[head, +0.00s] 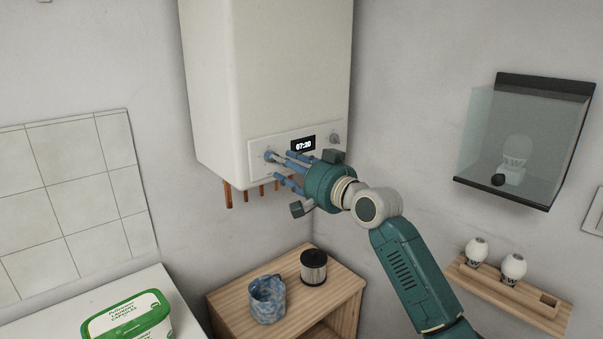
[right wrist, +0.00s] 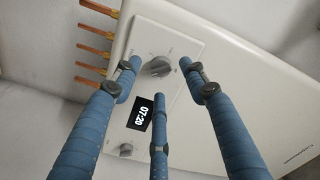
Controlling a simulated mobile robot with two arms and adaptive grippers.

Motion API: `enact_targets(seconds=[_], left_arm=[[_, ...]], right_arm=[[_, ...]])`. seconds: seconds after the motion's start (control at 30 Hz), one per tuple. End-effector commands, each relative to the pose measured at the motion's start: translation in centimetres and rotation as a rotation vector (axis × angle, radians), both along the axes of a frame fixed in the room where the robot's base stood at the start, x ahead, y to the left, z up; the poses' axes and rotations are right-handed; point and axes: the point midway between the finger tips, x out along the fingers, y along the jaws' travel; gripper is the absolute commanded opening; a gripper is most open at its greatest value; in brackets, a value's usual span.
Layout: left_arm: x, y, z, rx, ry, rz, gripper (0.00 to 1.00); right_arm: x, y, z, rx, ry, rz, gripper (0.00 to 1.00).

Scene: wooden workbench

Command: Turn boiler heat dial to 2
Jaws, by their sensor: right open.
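The white boiler (head: 265,70) hangs on the wall, with a control panel (head: 258,168) low on its front. The panel has a left dial (head: 269,155), a display reading 07:20 (head: 303,144) and a right dial (head: 335,138). My right gripper (head: 281,165) is open in front of the left dial. In the right wrist view this grey dial (right wrist: 158,67) sits between the spread blue fingertips, with no clear contact. The other dial (right wrist: 126,149) shows lower left, beyond the display (right wrist: 139,113). The dial markings are too small to read. My left gripper is not in view.
Copper pipes (head: 228,195) stick out under the boiler. A glass-fronted case (head: 525,130) and a small wooden shelf (head: 510,290) are on the right wall.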

Motion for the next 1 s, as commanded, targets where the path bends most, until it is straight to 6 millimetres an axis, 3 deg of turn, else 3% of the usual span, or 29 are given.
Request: enact_targets(seconds=[0.2,0.4,0.87,0.97,1.0], left_arm=[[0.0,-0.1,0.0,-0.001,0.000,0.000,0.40],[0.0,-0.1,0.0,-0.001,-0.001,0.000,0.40],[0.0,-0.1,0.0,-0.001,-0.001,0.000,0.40],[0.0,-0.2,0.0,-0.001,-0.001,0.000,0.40],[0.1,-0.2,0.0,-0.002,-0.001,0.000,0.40]], right_arm=[[-3.9,-3.0,-0.2,-0.003,0.000,-0.002,0.43],[-6.2,-4.7,-0.1,-0.001,0.002,-0.001,0.43],[-6.9,-5.2,-0.3,-0.002,0.005,-0.001,0.43],[-6.3,-5.6,-1.8,-0.008,0.022,-0.016,0.43],[-5.8,-6.0,-3.2,-0.014,0.038,-0.031,0.43]])
